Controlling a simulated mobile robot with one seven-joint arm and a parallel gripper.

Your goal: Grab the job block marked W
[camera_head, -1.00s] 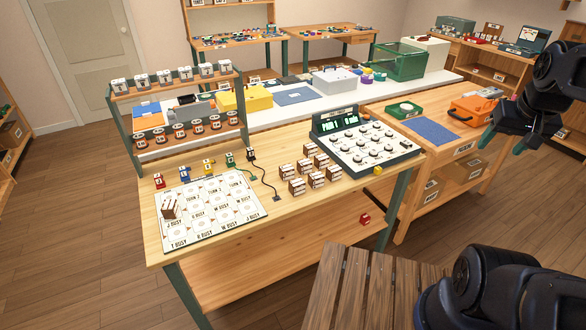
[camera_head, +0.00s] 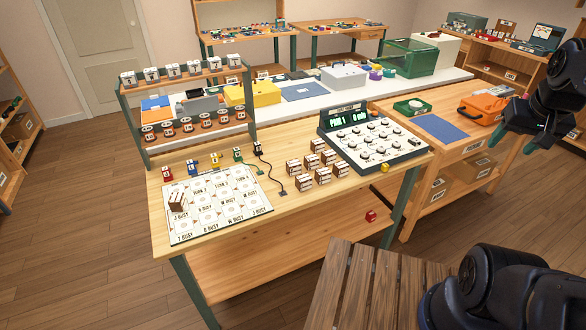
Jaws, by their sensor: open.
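Several brown-and-white job blocks (camera_head: 316,167) stand in a cluster on the wooden table (camera_head: 290,209), in front of the phone console (camera_head: 372,140). Another brown-and-white block (camera_head: 177,202) sits on the left part of the white lettered board (camera_head: 218,205). The letters on the blocks are too small to read, so I cannot tell which is marked W. My gripper (camera_head: 518,143) is at the right, raised, with its fingers apart and nothing between them. It is well away from the blocks.
Small coloured pieces, among them a red one (camera_head: 167,174) and a green one (camera_head: 238,155), line the board's back edge. A black cord (camera_head: 268,175) lies between board and blocks. A two-level rack (camera_head: 187,103) stands behind. A red piece (camera_head: 371,215) lies on the lower shelf.

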